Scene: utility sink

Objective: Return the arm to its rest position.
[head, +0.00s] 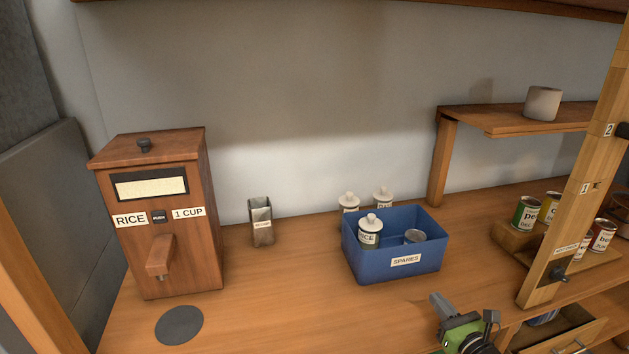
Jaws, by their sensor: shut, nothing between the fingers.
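My gripper (466,320) shows at the bottom of the head view, right of the middle. Dark fingers and a green body are in view, with the rest of my arm cut off by the bottom edge. It is shut and holds nothing. It is in front of the blue SPARES bin (394,271) and apart from it.
A wooden rice dispenser (156,232) stands at left, with a dark round pad (180,325) before it. A wooden post (577,190), cans (526,213) and an open drawer (568,330) are at right. The counter's middle front is clear.

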